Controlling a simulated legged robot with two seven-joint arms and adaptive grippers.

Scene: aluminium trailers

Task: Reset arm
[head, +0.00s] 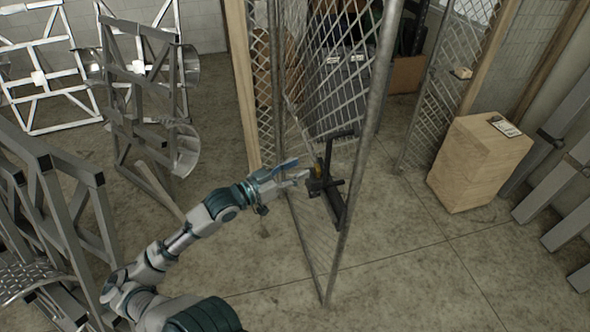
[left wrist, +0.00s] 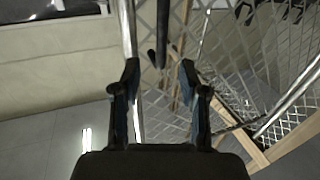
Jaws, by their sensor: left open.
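My left arm (head: 190,232) reaches from the bottom left toward a mesh gate. My left gripper (head: 300,175) is at the dark latch assembly (head: 338,190) on the gate (head: 335,85). In the left wrist view the left gripper (left wrist: 160,68) has its two dark fingers spread apart. A dark bar (left wrist: 162,30) shows beyond the gap between the fingertips, and a metal gate post (left wrist: 127,25) runs by the left finger. I cannot tell whether the fingers touch the latch. My right gripper is not in view.
Metal truss frames (head: 145,80) stand on the left, close to my arm. Metal beams (head: 560,135) lean along the right wall. Concrete floor is clear in the front middle and right.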

